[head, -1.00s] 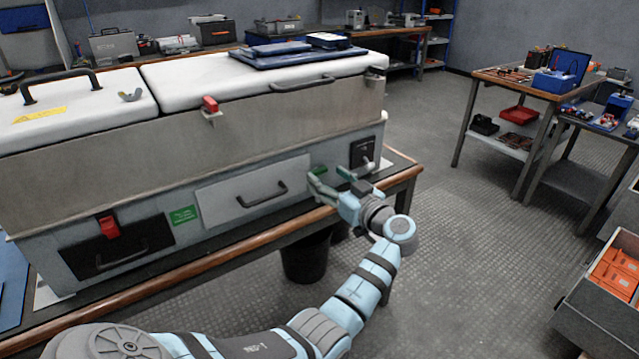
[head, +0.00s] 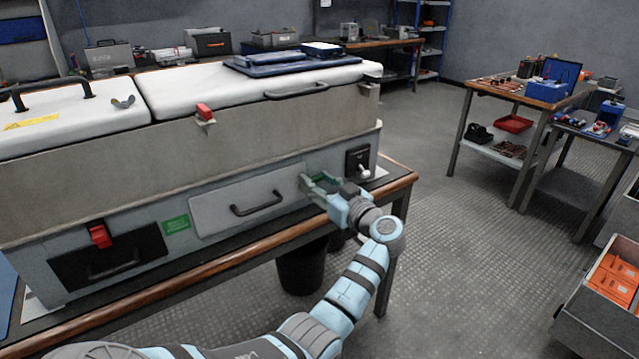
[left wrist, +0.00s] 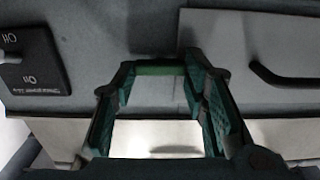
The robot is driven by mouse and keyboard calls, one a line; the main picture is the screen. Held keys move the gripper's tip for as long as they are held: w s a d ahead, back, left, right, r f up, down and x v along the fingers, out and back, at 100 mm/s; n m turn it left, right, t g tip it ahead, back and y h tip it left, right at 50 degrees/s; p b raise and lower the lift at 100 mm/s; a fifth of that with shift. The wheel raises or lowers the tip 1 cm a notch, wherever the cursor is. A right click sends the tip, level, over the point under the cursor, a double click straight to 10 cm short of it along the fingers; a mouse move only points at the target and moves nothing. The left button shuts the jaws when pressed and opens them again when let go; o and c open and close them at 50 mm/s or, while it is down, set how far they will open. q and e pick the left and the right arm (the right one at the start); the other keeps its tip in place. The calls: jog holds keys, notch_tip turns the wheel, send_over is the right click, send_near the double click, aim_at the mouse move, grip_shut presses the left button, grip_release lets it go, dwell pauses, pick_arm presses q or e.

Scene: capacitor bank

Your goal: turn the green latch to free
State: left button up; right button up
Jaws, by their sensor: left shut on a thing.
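The green latch (left wrist: 160,70) is on the front face of the grey cabinet (head: 180,160), between the drawer panel and the black switch panel. In the left wrist view it shows as a short green bar lying across the picture, between the fingertips. My left gripper (head: 318,184) is at the cabinet front and shut on the latch, with a finger at each end of it. In the head view the fingers mostly hide the latch. I cannot tell how far it is turned. My right gripper is not in view.
A black switch panel (head: 358,162) with a pale knob sits right of the latch. A drawer panel (head: 225,204) with a dark handle is to its left. Red latches (head: 204,112) are on the cabinet. A wooden bench edge (head: 230,256) runs below.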

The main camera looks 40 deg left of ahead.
pick_arm(q)
jog(key=shift+r+n+p, duration=0.1)
jog(key=shift+n+p, duration=0.4)
jog(key=n+p, duration=0.2)
jog(key=n, duration=0.1)
jog(key=shift+s, duration=0.1)
jog(key=shift+n+p, duration=0.4)
jog(key=shift+n, duration=0.5)
jog(key=n, duration=0.2)
jog(key=shift+n, duration=0.4)
jog(key=n, duration=0.4)
jog(key=shift+s+f, duration=0.1)
jog(key=shift+f, duration=0.2)
jog(key=shift+n, duration=0.7)
jog(key=shift+n+b, duration=0.5)
jog(key=shift+n, duration=1.1)
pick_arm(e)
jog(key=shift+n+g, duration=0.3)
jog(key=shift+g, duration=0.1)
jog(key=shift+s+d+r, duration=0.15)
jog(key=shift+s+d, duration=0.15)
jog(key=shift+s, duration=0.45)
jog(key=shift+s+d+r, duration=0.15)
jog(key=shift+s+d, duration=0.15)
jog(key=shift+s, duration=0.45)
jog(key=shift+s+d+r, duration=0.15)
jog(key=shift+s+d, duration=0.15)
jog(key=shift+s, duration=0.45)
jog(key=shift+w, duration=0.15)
